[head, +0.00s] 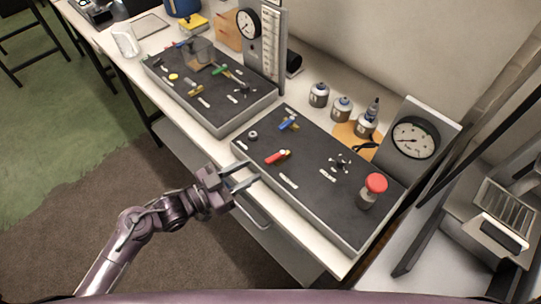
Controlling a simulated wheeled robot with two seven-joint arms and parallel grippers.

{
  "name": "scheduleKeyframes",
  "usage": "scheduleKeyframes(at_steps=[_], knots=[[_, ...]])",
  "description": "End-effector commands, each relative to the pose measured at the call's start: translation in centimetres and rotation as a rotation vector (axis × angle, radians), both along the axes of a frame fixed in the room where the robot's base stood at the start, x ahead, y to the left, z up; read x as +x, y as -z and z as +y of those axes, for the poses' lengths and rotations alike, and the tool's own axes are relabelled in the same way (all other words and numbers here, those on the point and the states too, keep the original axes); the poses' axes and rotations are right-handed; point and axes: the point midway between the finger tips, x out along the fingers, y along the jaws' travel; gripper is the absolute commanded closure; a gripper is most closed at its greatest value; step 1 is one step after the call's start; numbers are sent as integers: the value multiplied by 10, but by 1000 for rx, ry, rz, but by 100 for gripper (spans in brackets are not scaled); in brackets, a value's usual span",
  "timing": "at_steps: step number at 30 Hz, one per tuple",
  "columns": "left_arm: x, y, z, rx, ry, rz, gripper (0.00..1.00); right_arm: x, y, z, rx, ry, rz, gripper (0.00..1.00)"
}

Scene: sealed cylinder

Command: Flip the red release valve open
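The red release valve (275,158) has a red lever with a brass body at its right end. It sits on the dark panel of the nearer apparatus box (310,205), close to the box's front left side. My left gripper (254,171) is just left of the valve, near the box's front edge. Its two fingers are spread apart with nothing visible between them, and it appears not to touch the valve. My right gripper is out of view.
A second box (205,100) stands farther left. Several small bottles (341,107) stand behind. Open floor lies left of the bench.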

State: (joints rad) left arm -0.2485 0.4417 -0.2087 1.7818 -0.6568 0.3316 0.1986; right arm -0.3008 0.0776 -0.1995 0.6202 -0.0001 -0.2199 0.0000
Motion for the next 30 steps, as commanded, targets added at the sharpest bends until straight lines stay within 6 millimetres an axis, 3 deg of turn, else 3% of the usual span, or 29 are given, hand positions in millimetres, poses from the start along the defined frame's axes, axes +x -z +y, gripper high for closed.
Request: scheduleKeyframes(at_steps=[15, 26, 30], knots=[[38, -3, -58, -6, 1, -3, 65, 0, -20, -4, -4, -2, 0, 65], [42, -1, -65, -4, 2, -3, 65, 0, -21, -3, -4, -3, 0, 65], [42, -1, -65, -4, 2, -3, 79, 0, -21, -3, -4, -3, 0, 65]])
